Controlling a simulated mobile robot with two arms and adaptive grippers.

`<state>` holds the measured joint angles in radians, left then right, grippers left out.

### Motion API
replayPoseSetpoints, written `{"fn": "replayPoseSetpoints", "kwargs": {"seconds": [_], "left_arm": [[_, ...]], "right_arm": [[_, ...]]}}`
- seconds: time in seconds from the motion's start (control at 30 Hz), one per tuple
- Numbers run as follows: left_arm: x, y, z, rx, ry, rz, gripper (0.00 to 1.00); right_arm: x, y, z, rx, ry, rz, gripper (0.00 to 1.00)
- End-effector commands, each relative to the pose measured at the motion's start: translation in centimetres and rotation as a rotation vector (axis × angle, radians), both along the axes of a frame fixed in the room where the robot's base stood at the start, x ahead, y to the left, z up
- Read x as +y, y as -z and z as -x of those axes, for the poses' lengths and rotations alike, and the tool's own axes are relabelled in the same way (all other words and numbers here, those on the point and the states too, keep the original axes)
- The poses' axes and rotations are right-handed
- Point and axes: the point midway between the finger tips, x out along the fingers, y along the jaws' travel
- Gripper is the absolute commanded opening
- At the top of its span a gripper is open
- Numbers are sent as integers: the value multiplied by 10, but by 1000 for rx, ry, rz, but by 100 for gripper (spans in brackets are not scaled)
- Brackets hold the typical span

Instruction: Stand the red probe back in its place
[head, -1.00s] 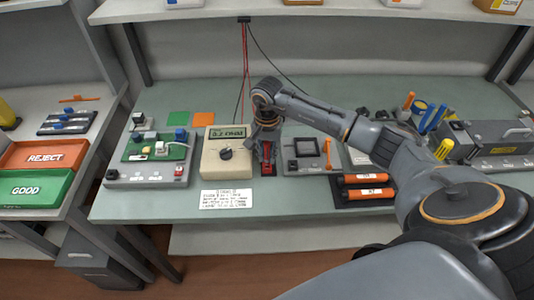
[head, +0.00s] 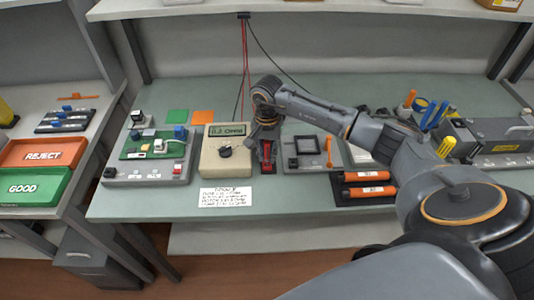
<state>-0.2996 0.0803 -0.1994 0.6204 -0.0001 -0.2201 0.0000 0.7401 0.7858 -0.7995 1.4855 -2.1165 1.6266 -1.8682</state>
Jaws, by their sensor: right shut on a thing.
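My right gripper (head: 265,138) is at the right side of the beige meter (head: 219,164), pointing down, low over a narrow dark holder (head: 268,172). It is shut on the red probe (head: 267,152), which shows as a small red piece under and in front of the fingers. The fingers and wrist hide much of the probe. I cannot tell whether the probe is fully seated in the holder. Red and dark cables (head: 246,62) hang from the shelf behind the meter. My left gripper is not in view.
A grey test board (head: 147,172) stands left of the meter, and a grey fixture (head: 304,151) right of the gripper. Orange cartridges (head: 370,191) lie in a black rack. A printed card (head: 225,197) lies in front. The front bench edge is mostly clear.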

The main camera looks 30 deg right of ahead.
Motion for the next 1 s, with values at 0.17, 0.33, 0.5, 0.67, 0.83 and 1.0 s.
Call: {"fn": "replayPoseSetpoints", "kwargs": {"seconds": [0.17,0.33,0.5,0.67,0.83,1.0], "left_arm": [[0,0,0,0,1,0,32],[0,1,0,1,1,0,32],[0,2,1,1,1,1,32],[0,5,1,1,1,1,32],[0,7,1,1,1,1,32],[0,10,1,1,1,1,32]], "right_arm": [[0,0,0,0,0,0,0],[0,0,0,0,0,0,0],[0,2,0,-1,0,1,0],[0,4,0,-1,0,1,0],[0,7,0,-1,0,1,0],[0,9,0,-1,0,1,0]]}}
